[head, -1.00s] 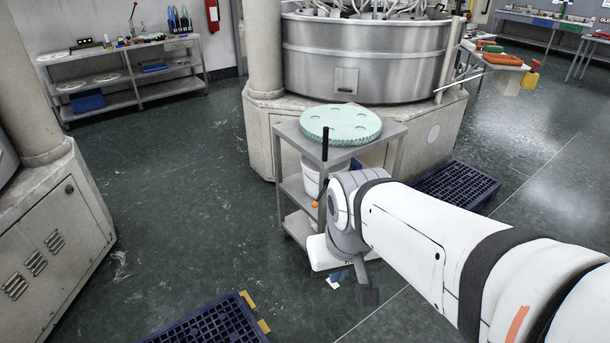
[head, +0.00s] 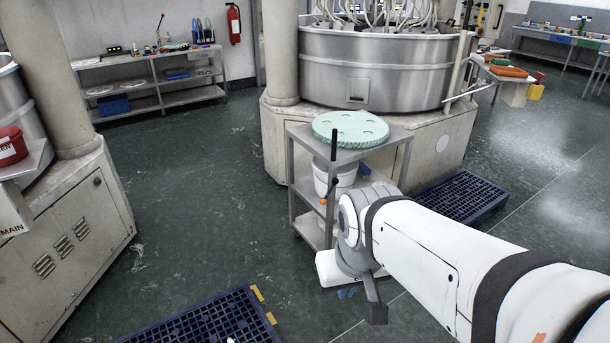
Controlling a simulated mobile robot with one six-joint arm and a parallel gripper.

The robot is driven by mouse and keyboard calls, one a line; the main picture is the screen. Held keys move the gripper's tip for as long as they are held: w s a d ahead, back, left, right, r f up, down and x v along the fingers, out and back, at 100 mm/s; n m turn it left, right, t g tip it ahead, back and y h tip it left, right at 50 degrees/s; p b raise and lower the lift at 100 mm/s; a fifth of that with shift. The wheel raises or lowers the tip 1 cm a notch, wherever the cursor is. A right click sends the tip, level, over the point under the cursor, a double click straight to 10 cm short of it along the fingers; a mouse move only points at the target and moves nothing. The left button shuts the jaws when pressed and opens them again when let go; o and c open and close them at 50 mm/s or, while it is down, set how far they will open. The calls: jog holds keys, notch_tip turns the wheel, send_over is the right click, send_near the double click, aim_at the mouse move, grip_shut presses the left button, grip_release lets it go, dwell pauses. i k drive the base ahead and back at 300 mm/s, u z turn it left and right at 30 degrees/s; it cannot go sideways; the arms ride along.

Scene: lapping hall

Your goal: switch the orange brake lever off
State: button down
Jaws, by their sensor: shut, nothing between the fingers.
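A small lever with an orange tip (head: 323,201) sticks out from the near left corner post of a grey cart (head: 364,157), below a black upright handle grip (head: 334,145). I take it for the brake lever. It slants up to the right from its orange end, and its setting cannot be told. My white arm reaches in from the lower right. My gripper (head: 375,312) appears as a narrow dark grey piece hanging under the wrist, shut and empty, below and to the right of the lever and apart from it. The wrist hides part of the cart.
A green round plate (head: 350,129) lies on the cart top and a white bucket (head: 338,178) stands beneath. A large steel machine (head: 380,67) is behind. Blue floor grates lie front left (head: 215,318) and right (head: 460,197). Open floor lies left of the cart.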

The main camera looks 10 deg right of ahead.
aim_at(334, 181)
jog(key=u, duration=0.1)
jog(key=i, duration=0.95)
jog(key=z, duration=0.05)
